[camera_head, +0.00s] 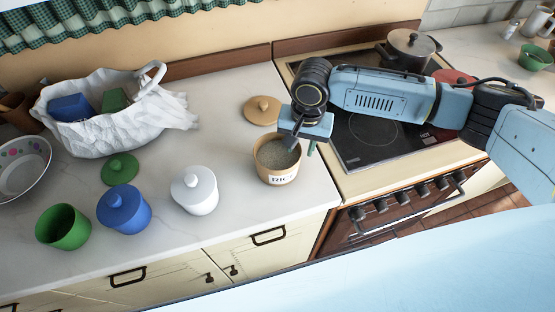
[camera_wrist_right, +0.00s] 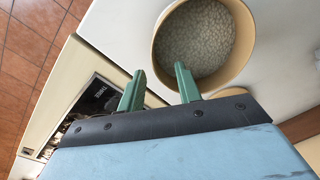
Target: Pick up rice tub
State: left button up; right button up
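The rice tub (camera_head: 277,174) is a tan, open tub labelled "RIC…", standing upright on the counter close to the stove. It is filled with pale grains. Its round tan lid (camera_head: 262,110) lies behind it on the counter. My right gripper (camera_head: 301,147) is at the tub's right rim, pointing down. In the right wrist view, the gripper (camera_wrist_right: 160,68) is open, with one green finger over the tub's (camera_wrist_right: 160,52) inside and the other outside the wall. The rim lies between them; contact cannot be told. My left gripper is not in view.
A white lidded jar (camera_head: 195,193), blue lidded jar (camera_head: 124,212), green cup (camera_head: 63,228) and green lid (camera_head: 120,169) stand to the left. A white bag (camera_head: 100,132) lies behind them. The stove (camera_head: 365,145) with a grey pot (camera_head: 408,47) is at right. The counter's front edge is near.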

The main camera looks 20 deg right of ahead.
aim_at(276, 166)
jog(key=f, duration=0.6)
jog(key=shift+s+a+f, duration=0.2)
jog(key=shift+s+a, duration=0.05)
grip_shut()
